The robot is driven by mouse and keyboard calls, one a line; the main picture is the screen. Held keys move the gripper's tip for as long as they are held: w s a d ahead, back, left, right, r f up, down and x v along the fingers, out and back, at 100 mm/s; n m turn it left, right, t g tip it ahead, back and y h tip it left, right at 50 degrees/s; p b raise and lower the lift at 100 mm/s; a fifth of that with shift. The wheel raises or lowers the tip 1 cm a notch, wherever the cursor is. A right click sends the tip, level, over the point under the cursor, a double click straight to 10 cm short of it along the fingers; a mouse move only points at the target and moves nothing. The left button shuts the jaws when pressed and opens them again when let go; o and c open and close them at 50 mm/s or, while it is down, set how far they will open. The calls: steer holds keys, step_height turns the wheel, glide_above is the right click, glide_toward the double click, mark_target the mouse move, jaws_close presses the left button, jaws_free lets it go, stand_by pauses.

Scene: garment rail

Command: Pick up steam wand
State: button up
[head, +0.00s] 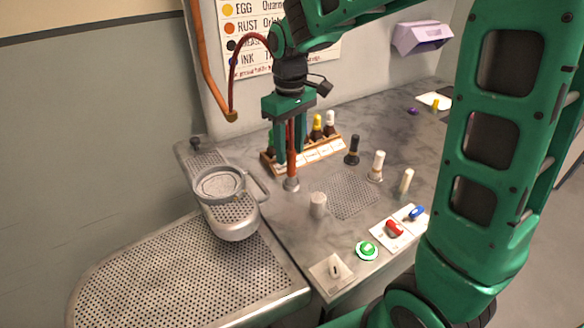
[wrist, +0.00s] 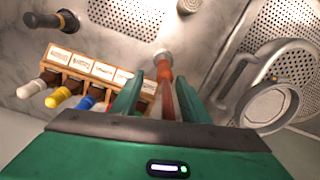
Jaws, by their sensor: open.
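The steam wand (head: 291,165) is a thin red-orange rod with a grey metal end at its bottom, standing about upright over the grey worktop. My gripper (head: 290,148) is above the worktop with its fingers pointing down, one on either side of the wand. In the wrist view the wand (wrist: 166,76) runs between the two green fingers of my gripper (wrist: 162,90), which are open with gaps beside the wand. A red hose (head: 240,62) arches from the wall pipe toward the wand; its far end is hidden behind my gripper.
A wooden rack (head: 312,153) with several capped bottles stands just behind the wand. A round metal ring with a handle (head: 219,184) is at left, above a perforated board (head: 170,270). Stoppered bottles (head: 376,165) and buttons (head: 367,250) are at right and front.

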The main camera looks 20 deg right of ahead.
mark_target(291, 166)
steer(key=shift+s+f, duration=0.2)
steer(key=shift+f, duration=1.2)
steer(key=shift+s+f, duration=0.2)
steer(key=shift+f, duration=1.15)
jaws_close()
